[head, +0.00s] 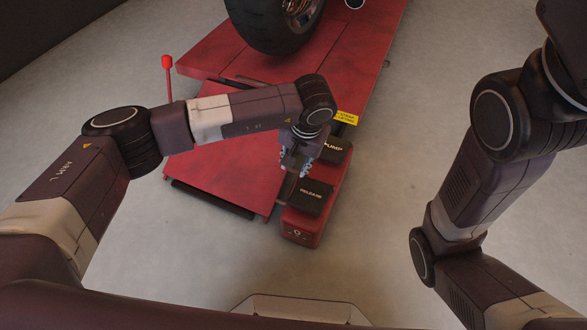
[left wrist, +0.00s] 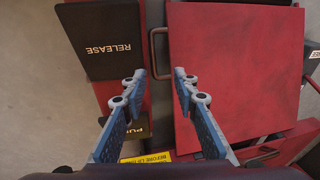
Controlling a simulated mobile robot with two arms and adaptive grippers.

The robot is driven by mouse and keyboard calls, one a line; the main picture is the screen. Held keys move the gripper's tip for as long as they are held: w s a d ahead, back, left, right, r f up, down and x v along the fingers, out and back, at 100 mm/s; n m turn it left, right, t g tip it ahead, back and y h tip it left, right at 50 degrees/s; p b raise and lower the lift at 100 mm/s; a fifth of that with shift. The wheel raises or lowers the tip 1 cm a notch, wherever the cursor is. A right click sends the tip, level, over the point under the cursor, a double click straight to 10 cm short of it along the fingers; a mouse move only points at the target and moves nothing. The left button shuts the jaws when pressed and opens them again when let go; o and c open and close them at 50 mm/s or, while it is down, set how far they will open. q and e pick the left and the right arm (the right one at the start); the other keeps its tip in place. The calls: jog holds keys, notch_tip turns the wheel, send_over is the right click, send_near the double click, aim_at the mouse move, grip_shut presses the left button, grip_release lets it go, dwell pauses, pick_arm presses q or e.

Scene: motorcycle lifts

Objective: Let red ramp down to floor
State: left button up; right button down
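The red ramp (head: 215,175) is the flat plate at the near end of the red lift (head: 205,60). It also fills the right of the left wrist view (left wrist: 235,70). A dark bar handle (left wrist: 152,50) shows at its edge. My left gripper (head: 296,177) is open and empty, pointing down beside the ramp's right edge, near the pedals. In the left wrist view its fingertips (left wrist: 160,78) are apart, with the handle between and beyond them. Contact cannot be told. My right arm shows at the right, but its gripper is out of view.
A red pedal box (head: 302,228) beside the ramp bears a black RELEASE pedal (head: 309,196) and a black PUMP pedal (head: 336,151). A motorcycle tyre (head: 270,25) stands on the lift. A red-knobbed lever (head: 167,64) rises at the left. Grey floor (head: 370,230) is clear at the right.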

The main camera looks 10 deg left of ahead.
pick_arm(q)
jog(key=shift+v, duration=1.95)
